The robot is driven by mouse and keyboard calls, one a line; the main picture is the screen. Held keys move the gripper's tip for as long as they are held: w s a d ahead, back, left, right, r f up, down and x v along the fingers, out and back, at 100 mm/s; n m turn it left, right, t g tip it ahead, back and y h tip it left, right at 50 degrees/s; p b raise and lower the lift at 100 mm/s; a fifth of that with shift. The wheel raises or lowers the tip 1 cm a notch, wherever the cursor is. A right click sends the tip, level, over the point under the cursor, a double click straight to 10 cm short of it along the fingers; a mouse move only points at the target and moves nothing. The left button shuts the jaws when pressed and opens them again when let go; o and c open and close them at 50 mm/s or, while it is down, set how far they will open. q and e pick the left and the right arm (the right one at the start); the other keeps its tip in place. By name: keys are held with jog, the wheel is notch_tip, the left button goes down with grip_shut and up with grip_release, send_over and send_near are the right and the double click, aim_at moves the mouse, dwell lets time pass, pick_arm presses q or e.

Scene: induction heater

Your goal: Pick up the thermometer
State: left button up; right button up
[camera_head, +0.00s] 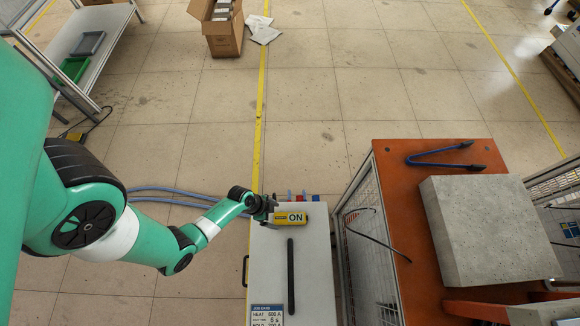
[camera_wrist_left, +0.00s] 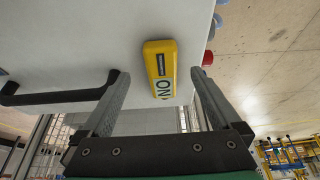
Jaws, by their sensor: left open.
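A yellow block-shaped device (camera_head: 291,217) with an "ON" label is on the white cabinet (camera_head: 310,262), near its far edge; I cannot tell whether it is the thermometer. In the left wrist view the yellow device (camera_wrist_left: 158,60) shows a dark slot and the label, and lies between the lines of my two fingers. My left gripper (camera_head: 268,208) is at the device's left end in the head view. Its fingers (camera_wrist_left: 155,74) are apart with nothing gripped; I cannot tell whether they touch the device. My right gripper is out of view.
A black bar handle (camera_head: 291,277) is on the cabinet, nearer than the device. Red and blue fittings (camera_head: 303,196) stand at the far edge. Right of the cabinet, an orange-topped table (camera_head: 400,215) with mesh sides holds blue tongs (camera_head: 440,155) and a concrete block (camera_head: 490,230).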

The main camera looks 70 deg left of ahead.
aim_at(282, 218)
pick_arm(q)
jog(key=b+x, duration=0.5)
jog(key=shift+w, duration=0.35)
grip_shut()
jog(key=shift+r, duration=0.1)
jog(key=shift+r, duration=0.1)
notch_tip(282, 218, up, 4)
jog(key=p, duration=0.4)
jog(key=shift+s+d+r+p, duration=0.15)
jog(key=shift+s+p, duration=0.05)
jog(key=shift+p, duration=0.1)
jog(key=s+d+r+p, duration=0.7)
jog(key=s+d+r, duration=0.1)
jog(key=s+d, duration=0.1)
jog(key=shift+s+d+r, duration=0.2)
jog(key=shift+s+r, duration=0.1)
jog(key=shift+s, duration=0.05)
